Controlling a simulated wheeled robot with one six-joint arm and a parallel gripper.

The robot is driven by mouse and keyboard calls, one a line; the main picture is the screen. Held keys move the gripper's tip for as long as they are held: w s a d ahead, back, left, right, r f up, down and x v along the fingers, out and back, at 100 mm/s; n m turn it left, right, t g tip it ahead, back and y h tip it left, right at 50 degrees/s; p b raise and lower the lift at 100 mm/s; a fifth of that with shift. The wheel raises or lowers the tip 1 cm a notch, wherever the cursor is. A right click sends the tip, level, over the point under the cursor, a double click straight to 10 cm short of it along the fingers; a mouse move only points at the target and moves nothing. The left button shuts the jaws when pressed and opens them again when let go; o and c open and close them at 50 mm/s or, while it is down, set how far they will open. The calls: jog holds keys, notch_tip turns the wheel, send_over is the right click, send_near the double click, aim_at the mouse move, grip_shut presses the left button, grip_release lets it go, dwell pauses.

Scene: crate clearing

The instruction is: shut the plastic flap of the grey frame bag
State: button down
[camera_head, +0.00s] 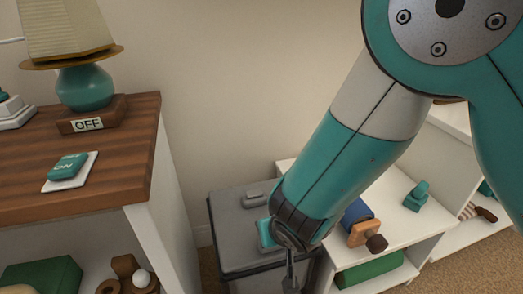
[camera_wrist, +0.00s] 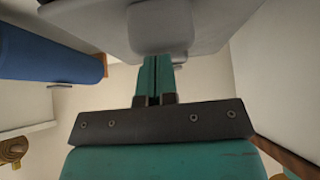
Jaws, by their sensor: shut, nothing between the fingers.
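A grey box-like thing with a dark rim, which I take for the grey frame bag (camera_head: 228,238), stands low between the wooden-topped cabinet and the white shelf. A small grey raised piece sits on its top. In the wrist view a grey body (camera_wrist: 95,22) fills the top, with a rounded grey piece jutting from it; I cannot tell which part is the plastic flap. My gripper (camera_wrist: 154,62) is shut and empty, its teal fingertips close to that rounded piece; I cannot tell whether they touch. In the head view my arm hides part of the bag and the gripper is at the bottom edge.
The cabinet (camera_head: 130,170) at left carries a lamp (camera_head: 85,85) with an OFF label and a teal ON switch (camera_head: 68,167). The white shelf (camera_head: 400,235) at right holds a blue roll (camera_head: 355,212) and a teal object (camera_head: 416,195). The wall is close behind.

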notch_tip(320, 180, up, 5)
jog(key=p, duration=0.4)
jog(key=shift+d, duration=0.1)
jog(key=s+d+r+n+g+y+p, duration=0.1)
jog(key=s+d+r+n+g, duration=0.15)
jog(key=s+d+r, duration=0.6)
jog(key=s+d+r+n+g+y+p, duration=0.1)
jog(key=s+d+r+g, duration=0.4)
jog(key=s+r, duration=0.65)
notch_tip(320, 180, up, 24)
jog(key=w+p, duration=0.3)
jog(key=p, duration=1.9)
jog(key=shift+d+r+m+t, duration=0.25)
jog(key=shift+d+m+t, duration=0.1)
jog(key=shift+d+t, duration=0.1)
